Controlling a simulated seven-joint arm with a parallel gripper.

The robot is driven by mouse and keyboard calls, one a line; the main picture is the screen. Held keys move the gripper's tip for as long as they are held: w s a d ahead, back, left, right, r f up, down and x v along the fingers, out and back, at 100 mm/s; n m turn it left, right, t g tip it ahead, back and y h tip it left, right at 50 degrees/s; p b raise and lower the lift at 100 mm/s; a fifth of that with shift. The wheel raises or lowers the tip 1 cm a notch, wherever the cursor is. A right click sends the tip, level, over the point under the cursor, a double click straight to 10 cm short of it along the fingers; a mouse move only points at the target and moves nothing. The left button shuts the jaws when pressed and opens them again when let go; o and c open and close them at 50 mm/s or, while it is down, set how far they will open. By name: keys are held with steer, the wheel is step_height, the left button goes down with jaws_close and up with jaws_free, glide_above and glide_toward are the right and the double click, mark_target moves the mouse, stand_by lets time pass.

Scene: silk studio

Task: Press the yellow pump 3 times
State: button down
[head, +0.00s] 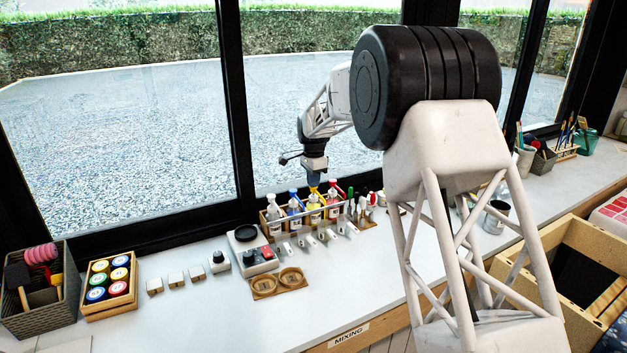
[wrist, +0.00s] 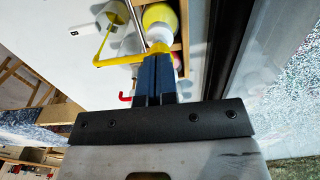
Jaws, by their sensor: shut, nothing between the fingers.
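The yellow pump (head: 314,198) tops a bottle in a wooden rack, in a row with other pump bottles. In the wrist view the yellow pump (wrist: 128,58) shows its long bent spout reaching left, and its yellow bottle (wrist: 160,16) stands in the rack behind it. My gripper (head: 314,183) is shut and empty, pointing down over the yellow pump. In the wrist view the blue fingertips (wrist: 158,52) lie right at the pump's head and cover part of it. I cannot tell whether they touch it.
In the rack (head: 343,207), a blue pump bottle (head: 294,205) stands left of the yellow one and a red pump (head: 333,190) right of it. A scale (head: 251,256) stands left of the rack. The window (head: 330,100) is close behind. Clear counter (head: 345,275) lies in front.

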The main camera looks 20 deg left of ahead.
steer(key=shift+f, duration=0.45)
stand_by(0.3)
steer(key=shift+r, duration=1.05)
steer(key=shift+r, duration=1.45)
